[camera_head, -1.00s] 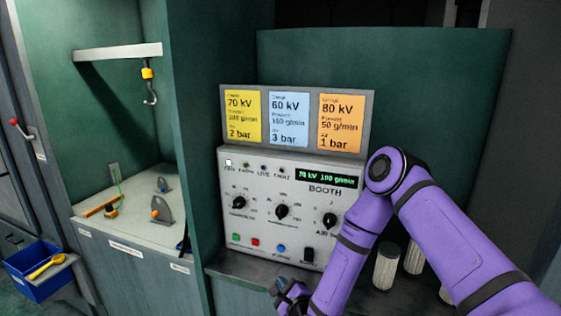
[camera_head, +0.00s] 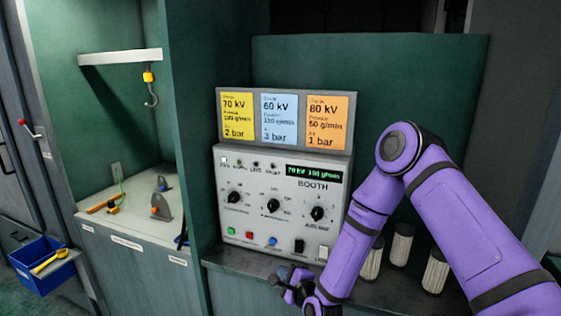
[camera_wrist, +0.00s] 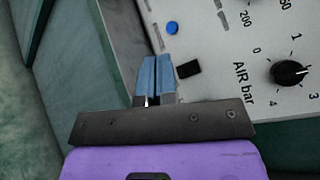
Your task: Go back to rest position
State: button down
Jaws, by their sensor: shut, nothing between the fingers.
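My gripper (camera_head: 284,279) is low in front of the control box, at the end of my purple arm, below the box's row of buttons. In the wrist view its two blue-grey fingers (camera_wrist: 156,78) are shut together with nothing between them. They point toward the lower part of the grey control box (camera_head: 282,205), near a blue button (camera_wrist: 172,28) and a black switch (camera_wrist: 188,69). I cannot tell the exact gap between fingertips and panel. The box's display (camera_head: 313,172) reads 70 kV 100 g/min.
Yellow, blue and orange setting cards (camera_head: 280,118) stand above the box. Several pale cylinders (camera_head: 401,245) stand on the shelf right of it, behind my arm. A hook (camera_head: 150,90) hangs in the left booth. A blue bin (camera_head: 42,266) is at lower left.

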jog(key=w+d+r+n+g+h, duration=0.1)
jog(key=d+r+n, duration=0.3)
jog(key=r, duration=0.4)
jog(key=w+d+r+n+g+h, duration=0.1)
jog(key=d+r+n+g, duration=0.2)
jog(key=r, duration=0.4)
jog(key=s+d+r+n+h, duration=0.3)
jog(key=s+d+r+n, duration=0.25)
jog(key=d+r, duration=0.5)
jog(key=s+d+r+n+g+h, duration=0.1)
jog(key=s+d+r, duration=0.2)
jog(key=s, duration=0.7)
jog(key=s+d+r+n+g+h, duration=0.1)
jog(key=s+d+r, duration=0.3)
jog(key=s, duration=0.6)
jog(key=s+d+r+n+g, duration=0.3)
jog(key=s+r, duration=0.4)
jog(key=s, duration=0.4)
jog(key=shift+d+h, duration=0.4)
jog(key=shift+d, duration=0.25)
jog(key=shift+d+n, duration=0.1)
jog(key=shift+n, duration=0.15)
